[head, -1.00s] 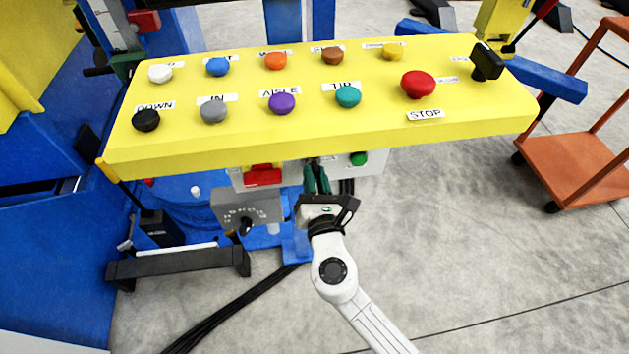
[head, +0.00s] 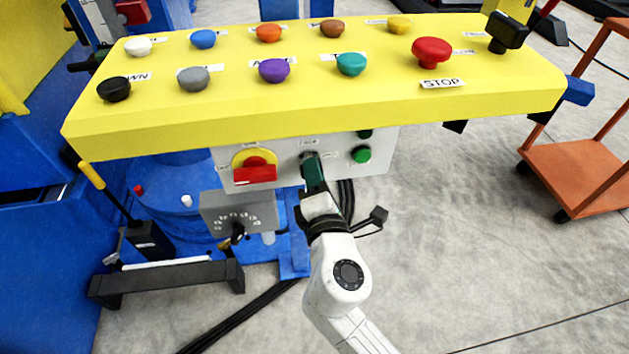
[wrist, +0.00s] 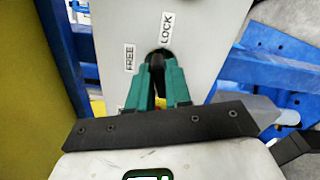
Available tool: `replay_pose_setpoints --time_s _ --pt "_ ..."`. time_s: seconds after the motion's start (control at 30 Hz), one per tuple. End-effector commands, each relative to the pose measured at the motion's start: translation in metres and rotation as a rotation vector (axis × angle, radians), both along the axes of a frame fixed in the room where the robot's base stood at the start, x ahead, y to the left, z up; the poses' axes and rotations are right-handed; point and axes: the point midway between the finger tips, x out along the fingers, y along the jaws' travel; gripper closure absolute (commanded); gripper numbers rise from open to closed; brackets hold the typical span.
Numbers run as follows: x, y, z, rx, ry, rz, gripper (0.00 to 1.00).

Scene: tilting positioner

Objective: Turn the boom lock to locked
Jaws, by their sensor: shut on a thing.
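The boom lock is a small black knob (wrist: 159,60) on a grey panel in the wrist view, with a FREE label (wrist: 129,59) to its left and a LOCK label (wrist: 167,28) above it. My gripper (wrist: 160,72) is shut on the knob, its green fingers on either side. The fingers hide most of the knob, so its exact pointing is hard to tell. In the head view my gripper (head: 312,165) reaches the grey panel (head: 377,140) under the yellow console.
The yellow console (head: 300,118) with several coloured buttons overhangs the panel. A red-and-yellow switch (head: 255,168) sits left of my gripper and a green button (head: 361,154) right. A grey dial box (head: 215,212) hangs lower left.

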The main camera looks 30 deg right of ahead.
Motion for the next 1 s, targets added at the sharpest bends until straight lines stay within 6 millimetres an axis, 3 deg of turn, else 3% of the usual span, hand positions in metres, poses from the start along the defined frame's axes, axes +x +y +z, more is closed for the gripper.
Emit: replay_pose_setpoints --time_s 0.43,1.0 --pt "-0.0005 -0.0013 -0.0038 0.27 -0.087 -0.003 1.0" --pt "-0.0005 -0.0013 -0.003 0.336 -0.106 -0.003 1.0"
